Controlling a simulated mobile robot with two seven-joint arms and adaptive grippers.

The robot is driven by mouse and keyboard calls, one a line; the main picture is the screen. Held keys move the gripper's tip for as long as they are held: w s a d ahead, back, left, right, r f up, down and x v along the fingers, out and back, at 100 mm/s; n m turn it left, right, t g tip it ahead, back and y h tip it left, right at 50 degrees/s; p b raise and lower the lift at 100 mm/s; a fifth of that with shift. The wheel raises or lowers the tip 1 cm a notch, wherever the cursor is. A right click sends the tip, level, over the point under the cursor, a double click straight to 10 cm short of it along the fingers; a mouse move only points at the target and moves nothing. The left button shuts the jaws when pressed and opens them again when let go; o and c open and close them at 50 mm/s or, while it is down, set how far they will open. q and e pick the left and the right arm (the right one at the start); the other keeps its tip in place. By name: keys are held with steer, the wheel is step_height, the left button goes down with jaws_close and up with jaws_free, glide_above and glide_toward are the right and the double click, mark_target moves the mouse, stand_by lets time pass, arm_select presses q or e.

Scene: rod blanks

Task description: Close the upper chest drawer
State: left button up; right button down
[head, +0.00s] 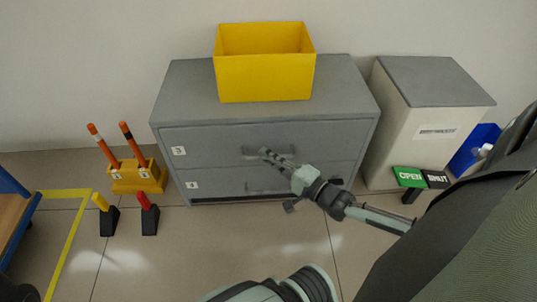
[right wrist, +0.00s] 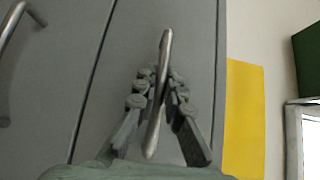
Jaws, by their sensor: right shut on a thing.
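The grey chest (head: 180,87) stands against the wall with two drawers. The upper drawer (head: 215,142) looks nearly flush with the chest body; I cannot tell whether a small gap is left. Its bar handle (head: 250,153) is partly hidden behind my right gripper (head: 279,170). In the right wrist view my right gripper (right wrist: 162,88) has its fingers on both sides of the metal handle (right wrist: 166,45) and is shut on it. The lower drawer (head: 215,181) looks in, with its own handle (right wrist: 8,35) at the left of that view. My left gripper is not in view.
A yellow box (head: 265,85) stands on the chest. Right of it are a light bin (head: 425,150), an OPEN sign (head: 409,177) and a blue container (head: 470,150). Left are a yellow rack (head: 138,178) with orange rods and two black blocks (head: 110,222) on the floor.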

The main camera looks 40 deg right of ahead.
steer(key=c, duration=2)
jaws_free()
steer(key=shift+w+d+r, duration=0.1)
steer(key=shift+w+d, duration=0.15)
steer(key=shift+d, duration=0.05)
steer(key=o, duration=0.4)
steer(key=shift+a, duration=0.1)
steer(key=v, duration=1.2)
steer(key=shift+a, duration=0.1)
